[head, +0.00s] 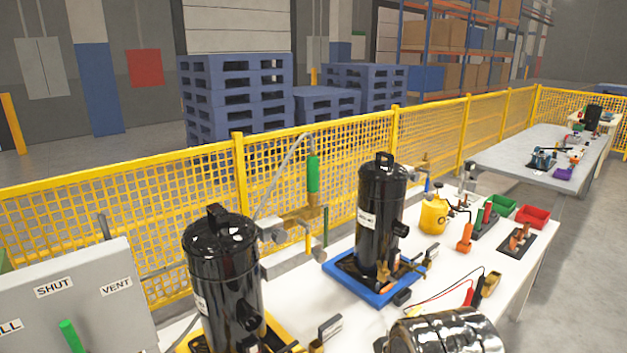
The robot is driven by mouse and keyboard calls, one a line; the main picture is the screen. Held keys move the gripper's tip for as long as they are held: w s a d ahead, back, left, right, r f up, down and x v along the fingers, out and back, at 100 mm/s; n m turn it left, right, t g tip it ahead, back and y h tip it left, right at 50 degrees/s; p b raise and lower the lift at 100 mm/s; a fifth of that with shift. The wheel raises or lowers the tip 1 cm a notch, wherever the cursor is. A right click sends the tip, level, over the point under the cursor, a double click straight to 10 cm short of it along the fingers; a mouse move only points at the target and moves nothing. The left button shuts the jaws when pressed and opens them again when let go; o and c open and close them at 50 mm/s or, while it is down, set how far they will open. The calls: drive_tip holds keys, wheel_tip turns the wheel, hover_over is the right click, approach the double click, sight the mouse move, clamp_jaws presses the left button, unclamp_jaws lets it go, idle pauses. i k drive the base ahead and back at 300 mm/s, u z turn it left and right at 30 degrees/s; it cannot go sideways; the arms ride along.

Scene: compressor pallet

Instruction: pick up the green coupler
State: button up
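A green cylindrical piece (313,174), which looks like the green coupler, stands upright behind and between the two black compressors. A grey hose (285,165) curves up to its top, and a brass fitting (313,205) is below it. A thin green upright piece (326,227) is just to its right. My gripper is not in view, and nothing is seen holding the green piece.
Black compressors stand on a yellow base (280,331) and a blue tray (344,275). A grey labelled panel (85,300) is at left. A glossy dark cylinder (450,333) lies in front. A yellow jug (433,216) and red bin (533,215) are right. Yellow fence (190,190) runs behind.

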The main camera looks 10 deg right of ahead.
sight(312, 161)
drive_tip(key=u, duration=4.25)
drive_tip(key=k, duration=1.05)
